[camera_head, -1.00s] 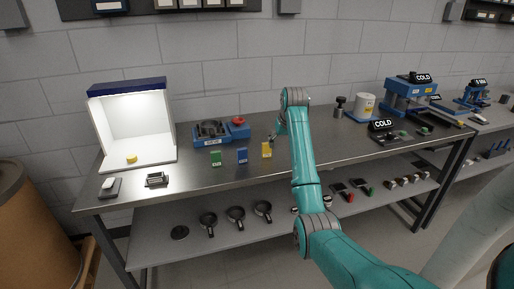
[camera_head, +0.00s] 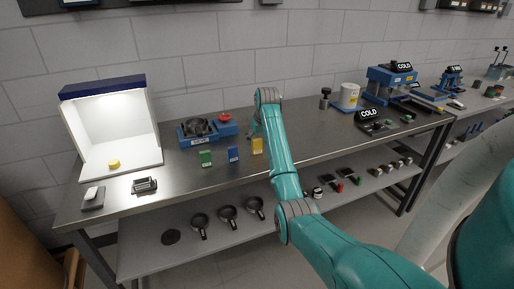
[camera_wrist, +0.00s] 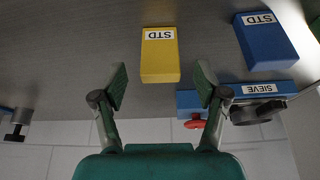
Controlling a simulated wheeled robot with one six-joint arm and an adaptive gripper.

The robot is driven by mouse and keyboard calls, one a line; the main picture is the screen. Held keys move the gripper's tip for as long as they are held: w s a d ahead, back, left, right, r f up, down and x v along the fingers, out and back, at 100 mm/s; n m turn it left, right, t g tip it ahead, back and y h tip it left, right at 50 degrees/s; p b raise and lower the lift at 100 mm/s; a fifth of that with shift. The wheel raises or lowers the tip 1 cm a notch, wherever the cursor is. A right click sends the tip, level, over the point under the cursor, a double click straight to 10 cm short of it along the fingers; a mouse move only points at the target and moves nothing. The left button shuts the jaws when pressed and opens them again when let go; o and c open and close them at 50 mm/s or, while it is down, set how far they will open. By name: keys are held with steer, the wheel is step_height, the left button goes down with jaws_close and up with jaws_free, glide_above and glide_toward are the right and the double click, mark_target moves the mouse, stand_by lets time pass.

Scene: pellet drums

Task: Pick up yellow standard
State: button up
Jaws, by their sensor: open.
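The yellow standard (camera_head: 257,146) is a small upright yellow block on the metal bench, at the right end of a row with a blue and a green block. In the wrist view the yellow standard (camera_wrist: 160,56) shows a white "STD" label and lies just ahead of my fingertips, roughly midway between them. My gripper (camera_wrist: 161,86) is open and empty, with a finger on each side and apart from the block. In the head view my gripper (camera_head: 252,128) is small and partly hidden by my arm, close to the yellow standard.
A blue standard (camera_head: 233,155) and a green standard (camera_head: 206,158) stand to the left. The blue sieve unit (camera_head: 208,130) with a red knob is behind. A lit white booth (camera_head: 112,130) holds a yellow disc (camera_head: 113,164). Bare bench (camera_head: 300,140) lies right of my arm.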

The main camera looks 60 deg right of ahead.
mark_target(258, 142)
steer(key=x, duration=0.4)
steer(key=shift+a+f, duration=0.1)
steer(key=shift+f, duration=0.05)
steer(key=c, duration=1.2)
